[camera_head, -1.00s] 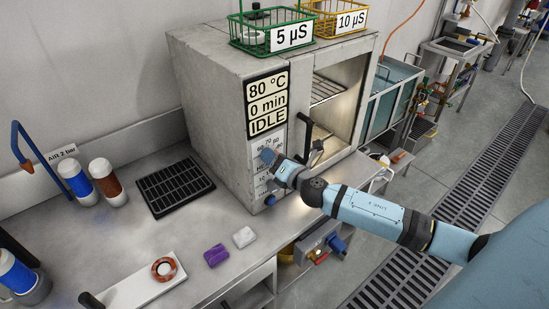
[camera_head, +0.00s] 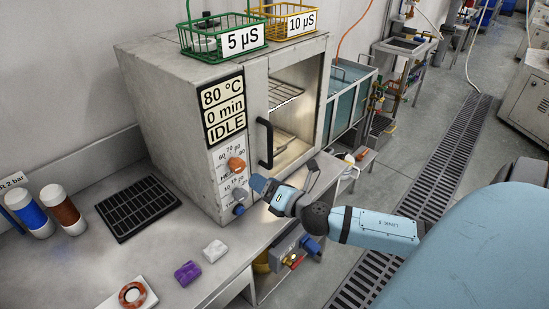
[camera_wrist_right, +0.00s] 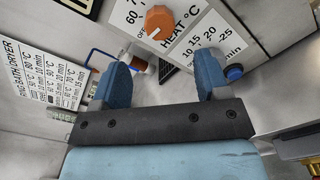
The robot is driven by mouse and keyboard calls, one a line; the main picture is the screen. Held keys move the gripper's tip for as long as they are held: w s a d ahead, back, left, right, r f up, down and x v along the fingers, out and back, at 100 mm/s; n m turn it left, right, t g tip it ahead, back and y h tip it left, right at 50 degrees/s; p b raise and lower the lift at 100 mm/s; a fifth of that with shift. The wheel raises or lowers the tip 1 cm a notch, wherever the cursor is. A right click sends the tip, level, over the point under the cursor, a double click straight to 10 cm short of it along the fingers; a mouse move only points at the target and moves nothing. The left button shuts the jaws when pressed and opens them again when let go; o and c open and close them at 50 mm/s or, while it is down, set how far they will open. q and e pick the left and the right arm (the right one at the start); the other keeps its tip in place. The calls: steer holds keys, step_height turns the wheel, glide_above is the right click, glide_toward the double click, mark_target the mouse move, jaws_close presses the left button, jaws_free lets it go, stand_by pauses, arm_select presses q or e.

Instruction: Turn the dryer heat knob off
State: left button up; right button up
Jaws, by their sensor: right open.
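The dryer (camera_head: 165,100) is a grey box on the bench. Its display reads 80 °C, 0 min, IDLE. The orange heat knob (camera_head: 236,164) is on the front panel below the display, and it also shows at the top of the right wrist view (camera_wrist_right: 159,22). I cannot tell its setting for sure. In the wrist view the gripper (camera_wrist_right: 168,82) is open and empty.
The dryer's black door handle (camera_head: 265,143) stands out right of the panel. Green (camera_head: 215,34) and yellow (camera_head: 285,22) wire baskets are on top. A black grid mat (camera_head: 124,208), a white block (camera_head: 215,251) and a purple block (camera_head: 187,273) lie on the bench.

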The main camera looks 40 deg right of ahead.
steer(key=shift+s+d, duration=0.15)
steer(key=shift+s, duration=1.5)
